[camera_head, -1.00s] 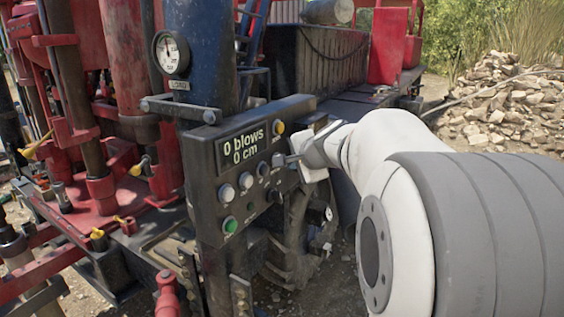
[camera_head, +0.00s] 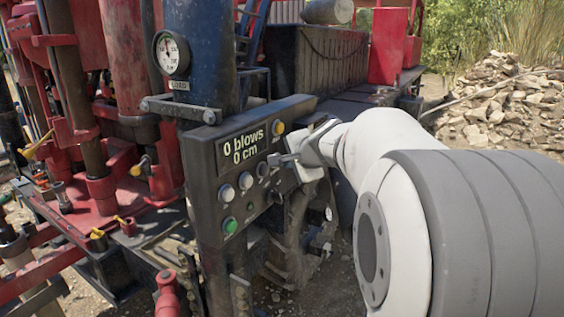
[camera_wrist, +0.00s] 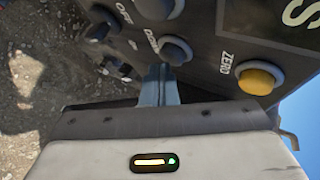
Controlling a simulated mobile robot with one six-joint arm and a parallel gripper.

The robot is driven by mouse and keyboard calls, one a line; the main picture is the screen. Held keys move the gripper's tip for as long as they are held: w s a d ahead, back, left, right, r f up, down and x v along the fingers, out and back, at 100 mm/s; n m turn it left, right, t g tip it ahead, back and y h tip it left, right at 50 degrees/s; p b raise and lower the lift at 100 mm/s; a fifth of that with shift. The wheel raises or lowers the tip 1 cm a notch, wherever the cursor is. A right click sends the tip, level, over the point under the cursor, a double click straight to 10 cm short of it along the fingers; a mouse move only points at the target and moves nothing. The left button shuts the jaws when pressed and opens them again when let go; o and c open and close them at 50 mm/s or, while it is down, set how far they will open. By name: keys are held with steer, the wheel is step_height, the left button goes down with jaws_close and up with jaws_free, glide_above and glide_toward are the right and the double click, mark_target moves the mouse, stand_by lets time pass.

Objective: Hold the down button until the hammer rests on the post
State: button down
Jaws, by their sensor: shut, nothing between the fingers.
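The down button (camera_wrist: 176,51) is a dark round button in the wrist view, beside a partly hidden label starting with "D". My gripper (camera_wrist: 160,72) is shut and empty, its narrow fingertips at the edge of that button. I cannot tell whether they press it or just touch it. The panel display (camera_head: 244,142) reads "0 blows" and "0 cm". I cannot make out the hammer or the post with certainty.
A yellow button (camera_wrist: 257,78) labelled ZERO is close to my fingers' right. Two pale buttons (camera_head: 246,180) and a green one (camera_head: 230,225) sit lower on the panel. A load gauge (camera_head: 172,53) and red rig columns stand left. A rubble heap (camera_head: 505,108) lies right.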

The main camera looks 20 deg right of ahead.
steer(key=shift+w+a, duration=0.3)
steer(key=shift+w, duration=0.1)
stand_by(0.4)
stand_by(2.5)
steer(key=shift+s+d+b, duration=0.5)
steer(key=shift+s+d, duration=0.1)
steer(key=shift+s, duration=0.2)
steer(key=s+d+b, duration=0.1)
steer(key=s, duration=0.1)
steer(key=s+d+b, duration=0.1)
steer(key=s+d, duration=0.1)
steer(key=shift+b, duration=0.3)
